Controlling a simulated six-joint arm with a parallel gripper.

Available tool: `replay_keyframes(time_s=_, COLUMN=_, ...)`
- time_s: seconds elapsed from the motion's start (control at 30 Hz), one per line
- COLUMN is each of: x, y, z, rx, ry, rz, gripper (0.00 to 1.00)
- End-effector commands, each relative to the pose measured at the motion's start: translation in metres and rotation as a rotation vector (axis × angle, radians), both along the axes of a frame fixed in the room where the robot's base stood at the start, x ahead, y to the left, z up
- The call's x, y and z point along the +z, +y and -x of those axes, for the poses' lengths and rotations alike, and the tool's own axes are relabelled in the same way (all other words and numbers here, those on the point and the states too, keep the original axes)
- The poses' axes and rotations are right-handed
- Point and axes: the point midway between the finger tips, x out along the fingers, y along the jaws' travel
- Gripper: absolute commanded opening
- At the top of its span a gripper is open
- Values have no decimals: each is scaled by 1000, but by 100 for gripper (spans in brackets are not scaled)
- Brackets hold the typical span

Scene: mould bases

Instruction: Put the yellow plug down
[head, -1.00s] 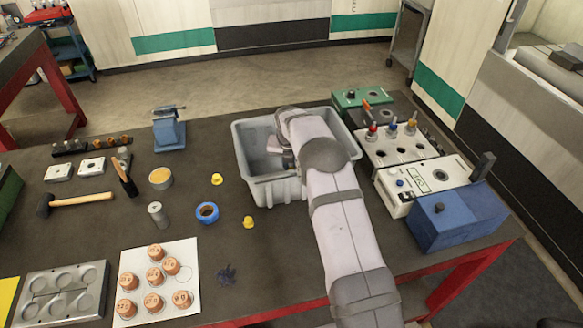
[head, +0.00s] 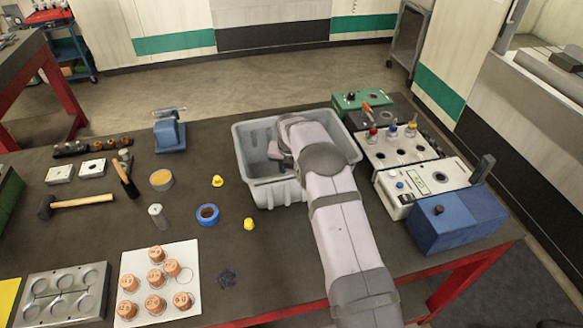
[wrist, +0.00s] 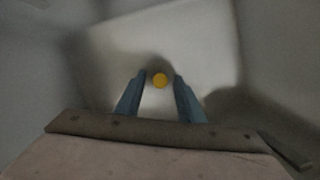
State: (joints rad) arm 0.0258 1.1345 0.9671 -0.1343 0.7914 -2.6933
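In the head view my arm reaches over the grey bin (head: 267,197) and hides the fingertips and this plug.
Two other yellow plugs (head: 217,181) lie on the table left of the bin, near a blue tape roll (head: 207,214). Control boxes, including a blue one (head: 455,217), stand right of my arm. A blue vise (head: 170,134) stands at the back left.

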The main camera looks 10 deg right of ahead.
Motion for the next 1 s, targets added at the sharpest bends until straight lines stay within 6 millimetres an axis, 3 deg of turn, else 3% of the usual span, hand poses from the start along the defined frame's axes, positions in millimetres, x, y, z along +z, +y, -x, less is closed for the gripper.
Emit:
replay_keyframes(time_s=0.27, x=19, y=2, z=3, rx=1, ry=-4, rz=0, gripper=35)
replay_keyframes(time_s=0.8, x=100, y=10, z=24, rx=0, ry=-3, rz=0, gripper=35)
replay_keyframes(time_s=1.0, x=115, y=12, z=29, rx=0, ry=-1, rz=-1, gripper=35)
